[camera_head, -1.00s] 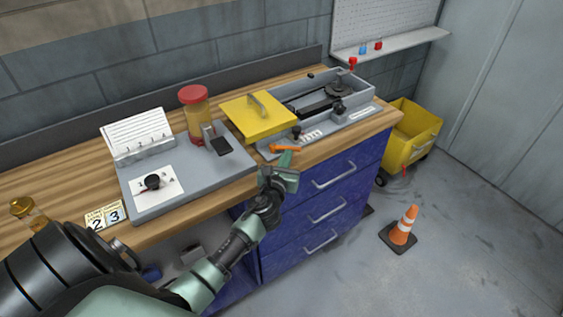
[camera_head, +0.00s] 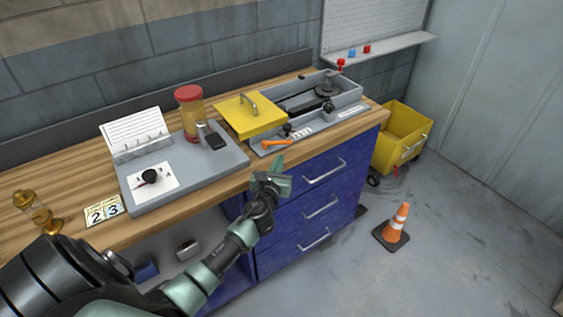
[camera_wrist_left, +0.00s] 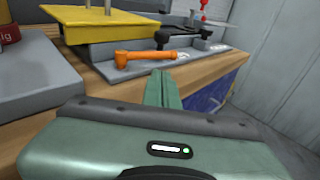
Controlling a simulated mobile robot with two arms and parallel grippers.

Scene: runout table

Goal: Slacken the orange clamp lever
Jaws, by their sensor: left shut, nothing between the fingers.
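The orange clamp lever (camera_head: 277,143) lies along the front edge of the grey machine base, at the right part of the bench. It also shows in the left wrist view (camera_wrist_left: 146,57), with its thick round end at the left and its thin arm pointing right. My left gripper (camera_head: 278,163) is shut and empty, in front of the bench edge and just short of the lever. In the wrist view its closed fingertips (camera_wrist_left: 161,74) point toward the lever, with a gap between. My right gripper is not in view.
A yellow cover (camera_head: 250,116) with a handle sits behind the lever. A black knob (camera_head: 287,128) stands close to it. A red-lidded jar (camera_head: 190,112) and a grey panel (camera_head: 205,167) are to the left. Blue drawers (camera_head: 312,207) with handles lie below the bench edge.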

